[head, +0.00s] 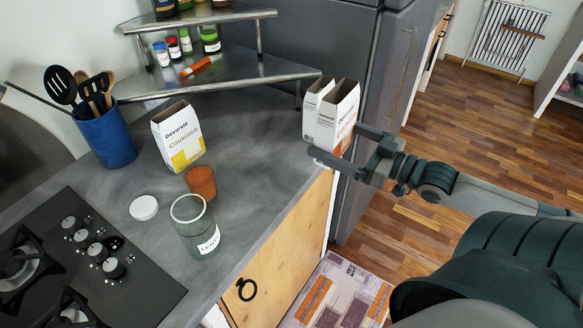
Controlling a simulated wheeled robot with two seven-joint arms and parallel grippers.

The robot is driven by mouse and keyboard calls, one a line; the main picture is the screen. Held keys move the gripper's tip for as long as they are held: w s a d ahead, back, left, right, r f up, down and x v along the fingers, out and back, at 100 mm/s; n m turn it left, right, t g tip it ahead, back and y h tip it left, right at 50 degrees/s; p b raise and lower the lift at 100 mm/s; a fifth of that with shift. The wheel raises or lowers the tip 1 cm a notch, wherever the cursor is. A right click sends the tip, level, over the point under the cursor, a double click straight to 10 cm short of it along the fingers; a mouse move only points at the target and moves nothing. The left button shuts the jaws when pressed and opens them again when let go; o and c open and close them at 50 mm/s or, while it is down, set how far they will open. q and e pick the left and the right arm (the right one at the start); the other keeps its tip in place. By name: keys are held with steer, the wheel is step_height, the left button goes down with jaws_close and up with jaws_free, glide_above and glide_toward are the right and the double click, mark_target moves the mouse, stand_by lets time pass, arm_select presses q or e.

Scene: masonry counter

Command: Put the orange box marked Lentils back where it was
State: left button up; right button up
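A white box with an orange lower part (348,132) is at the right end of the counter, near its edge. Its marking is not readable. My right gripper (335,142) comes in from the right, fingers apart, one on the near side of this box and one on the far side. The near finger hides its base, so I cannot tell whether the fingers press on it or whether it rests on the counter. A glass jar (193,229) with a label that seems to begin "LENT" stands on the counter. My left gripper is not in view.
A second white box (313,97) stands close behind the first. A couscous box (178,138), terracotta-coloured pot (201,183), white lid (144,207), blue utensil holder (108,139) and hob (75,262) occupy the counter (255,165). A metal shelf (225,75) holds spice jars. A fridge stands behind.

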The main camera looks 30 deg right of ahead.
steer(key=shift+w, duration=0.15)
steer(key=w+a+f, duration=0.1)
steer(key=w+f, duration=0.1)
steer(key=w, duration=0.1)
steer(key=w+a+f+p, duration=0.1)
steer(key=w+a+f, duration=0.1)
steer(key=w, duration=0.2)
steer(key=w+a+f+p, duration=0.1)
steer(key=w+a+f, duration=0.1)
steer(key=w, duration=0.1)
steer(key=shift+w+f, duration=0.15)
steer(key=shift+f, duration=0.25)
stand_by(0.5)
steer(key=shift+f+p, duration=0.4)
steer(key=shift+f, duration=1.65)
steer(key=shift+f, duration=0.15)
steer(key=o, duration=1.4)
